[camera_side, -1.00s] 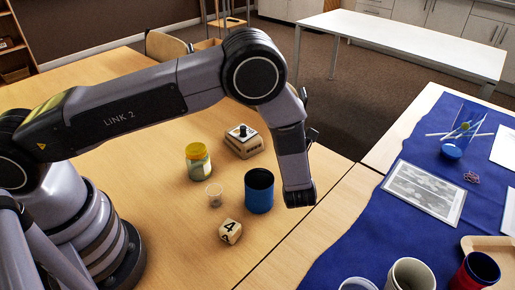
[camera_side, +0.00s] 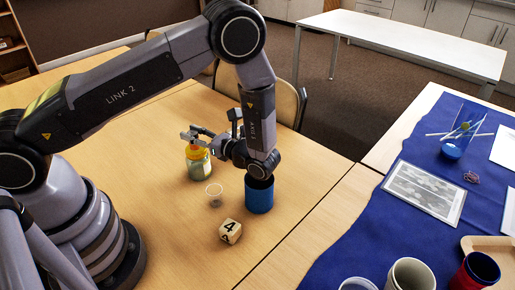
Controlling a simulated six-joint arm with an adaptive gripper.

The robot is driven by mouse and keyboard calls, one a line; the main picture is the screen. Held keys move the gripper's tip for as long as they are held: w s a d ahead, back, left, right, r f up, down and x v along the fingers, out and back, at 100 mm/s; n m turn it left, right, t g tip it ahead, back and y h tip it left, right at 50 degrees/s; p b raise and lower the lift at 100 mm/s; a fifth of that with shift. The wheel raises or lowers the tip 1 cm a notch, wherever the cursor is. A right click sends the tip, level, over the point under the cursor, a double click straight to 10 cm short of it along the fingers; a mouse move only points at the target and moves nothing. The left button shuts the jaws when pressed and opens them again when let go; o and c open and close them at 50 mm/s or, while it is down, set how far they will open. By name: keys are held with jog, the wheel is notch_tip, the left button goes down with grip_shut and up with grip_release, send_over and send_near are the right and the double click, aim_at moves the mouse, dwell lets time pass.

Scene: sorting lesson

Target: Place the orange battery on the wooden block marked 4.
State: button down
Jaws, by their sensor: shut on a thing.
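My gripper (camera_side: 190,136) is over the table at the mouth of the glass jar (camera_side: 199,170), left of my wrist. Its fingers are shut. An orange-yellow patch (camera_side: 194,152) shows just under the fingertips, in front of the jar's lid; it looks like the orange battery, but its outline blends with the yellow lid. The wooden block marked 4 (camera_side: 230,231) lies tilted on the table, nearer the camera, with nothing on it. My gripper is well behind and left of it.
A blue cup (camera_side: 259,195) stands close behind the block, just below my wrist. Bare table (camera_side: 180,235) lies left of the block. A blue cloth (camera_side: 360,225) with cups covers the table at right.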

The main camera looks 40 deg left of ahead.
jog(key=s+n+g+h, duration=0.4)
jog(key=s+n+g, duration=0.2)
jog(key=s+g, duration=0.25)
jog(key=s+d+r+n+g+h, duration=0.2)
jog(key=s+d+n+g+h, duration=0.35)
jog(key=s+n+h, duration=0.45)
jog(key=n+t+h, duration=1.7)
jog(key=t+h, duration=0.1)
jog(key=h, duration=0.4)
send_over(230, 226)
notch_tip(230, 226, down, 11)
jog(key=shift+f, duration=0.25)
jog(key=shift+f, duration=0.15)
